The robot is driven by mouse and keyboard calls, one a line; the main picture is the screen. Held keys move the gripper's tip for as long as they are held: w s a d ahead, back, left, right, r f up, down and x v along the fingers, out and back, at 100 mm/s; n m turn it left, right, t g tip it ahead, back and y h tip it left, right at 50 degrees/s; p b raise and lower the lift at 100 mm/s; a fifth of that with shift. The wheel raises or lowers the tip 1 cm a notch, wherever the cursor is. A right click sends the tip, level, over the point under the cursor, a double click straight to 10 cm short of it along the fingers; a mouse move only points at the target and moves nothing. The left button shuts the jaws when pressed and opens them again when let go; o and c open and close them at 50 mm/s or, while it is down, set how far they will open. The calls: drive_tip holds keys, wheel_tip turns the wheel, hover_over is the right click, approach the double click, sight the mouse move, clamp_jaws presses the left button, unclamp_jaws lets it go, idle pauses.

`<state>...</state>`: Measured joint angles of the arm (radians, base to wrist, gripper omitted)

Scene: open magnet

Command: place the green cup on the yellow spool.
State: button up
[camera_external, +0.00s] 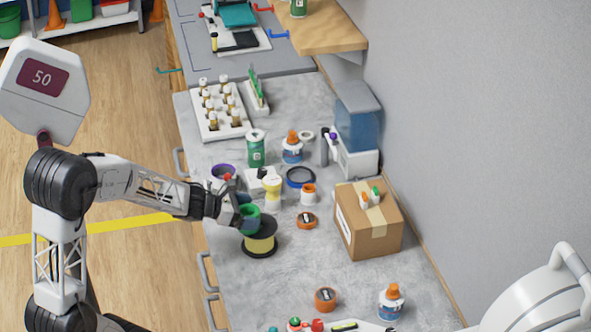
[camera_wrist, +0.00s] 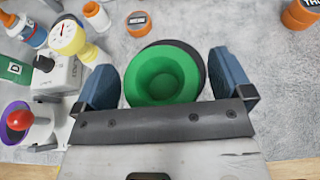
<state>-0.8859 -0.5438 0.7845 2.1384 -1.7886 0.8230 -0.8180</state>
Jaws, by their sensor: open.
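The green cup (camera_external: 251,211) is at the yellow spool (camera_external: 261,243), over the left part of the spool's black top flange. In the wrist view the green cup (camera_wrist: 160,75) shows its open mouth between the two blue fingers. A dark edge of the spool (camera_wrist: 199,57) shows behind the cup. The cup looks upright and seems to rest on the spool, but its base is hidden. My gripper (camera_external: 245,216) is open around the cup, with a finger on either side; it also shows in the wrist view (camera_wrist: 162,62).
A cardboard box (camera_external: 368,222) stands further right.

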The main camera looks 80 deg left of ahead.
drive_tip(key=v, duration=1.2)
idle(0.4)
drive_tip(key=shift+w+d, duration=0.1)
idle(0.8)
drive_tip(key=w+d+r+m+g+h, duration=0.1)
drive_tip(key=w+d+m+g+h, duration=0.15)
drive_tip(key=d+m, duration=0.45)
drive_tip(key=w+d+m+g+h, duration=0.1)
drive_tip(key=d+m+g+h, duration=0.15)
drive_tip(key=d+m, duration=0.45)
drive_tip(key=s+d+r+m+g+y, duration=0.2)
drive_tip(key=s+d+m+g, duration=0.1)
drive_tip(key=d+m, duration=0.6)
drive_tip(key=s+d+r+m+g+y, duration=0.2)
drive_tip(key=s+d+m+g+y, duration=0.1)
drive_tip(key=d+m, duration=0.6)
drive_tip(key=m, duration=0.4)
drive_tip(key=shift+d, duration=0.35)
idle(0.3)
